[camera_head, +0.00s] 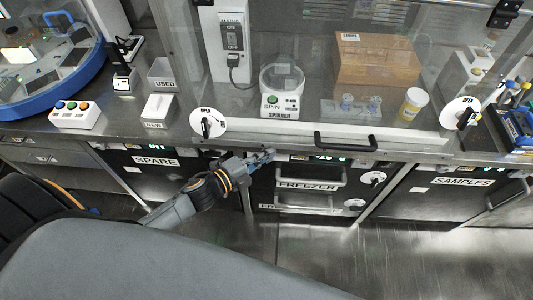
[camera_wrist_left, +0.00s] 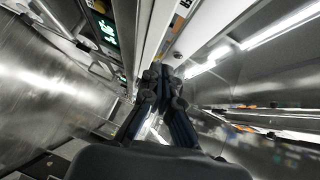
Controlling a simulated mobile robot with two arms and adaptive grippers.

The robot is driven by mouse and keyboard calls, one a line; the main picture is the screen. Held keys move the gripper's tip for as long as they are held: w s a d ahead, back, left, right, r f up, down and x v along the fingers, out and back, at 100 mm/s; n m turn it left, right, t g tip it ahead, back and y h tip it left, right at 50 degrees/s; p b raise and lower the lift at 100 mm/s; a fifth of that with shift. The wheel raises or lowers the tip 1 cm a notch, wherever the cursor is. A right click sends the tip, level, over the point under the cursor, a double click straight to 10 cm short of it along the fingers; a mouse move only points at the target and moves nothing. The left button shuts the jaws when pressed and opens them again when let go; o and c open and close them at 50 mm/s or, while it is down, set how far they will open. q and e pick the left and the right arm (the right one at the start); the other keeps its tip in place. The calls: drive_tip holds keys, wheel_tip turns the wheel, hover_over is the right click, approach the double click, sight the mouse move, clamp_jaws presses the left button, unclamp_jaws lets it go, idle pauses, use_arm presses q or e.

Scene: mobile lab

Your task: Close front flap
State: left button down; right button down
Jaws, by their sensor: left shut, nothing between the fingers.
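What looks like the front flap is a clear panel with a pale bar (camera_head: 285,128) along its lower edge, at the front of the counter in the head view. A black handle (camera_head: 345,141) is fixed on this edge. I cannot tell how far the flap stands open. Round white dials marked OPEN sit at its left (camera_head: 208,122) and right (camera_head: 461,112) ends. My left gripper (camera_head: 264,156) is shut and empty, just below the counter's front edge, left of and lower than the handle. Its closed fingers (camera_wrist_left: 163,78) point at a pale edge in the left wrist view. My right gripper is not in view.
Below the counter are the SPARE unit (camera_head: 155,161), the FREEZER (camera_head: 307,185) with bar handles, and the SAMPLES unit (camera_head: 462,181). Behind the panel stand a spinner (camera_head: 282,90), a wooden box (camera_head: 376,60) and a yellow-white cup (camera_head: 413,103). The floor in front is clear.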

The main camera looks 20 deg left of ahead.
sight(262, 146)
use_arm(q)
drive_tip(key=shift+m+t, duration=0.4)
drive_tip(key=shift+m, duration=0.1)
drive_tip(key=w+b, duration=0.1)
drive_tip(key=w+a+f+b, duration=0.1)
drive_tip(key=w+b, duration=0.2)
drive_tip(key=b, duration=0.1)
drive_tip(key=shift+w+a+f, duration=0.25)
drive_tip(key=shift+w+f, duration=0.05)
drive_tip(key=shift+w+a, duration=0.1)
drive_tip(key=shift+w, duration=0.1)
drive_tip(key=shift+r, duration=0.2)
drive_tip(key=shift+s, duration=0.1)
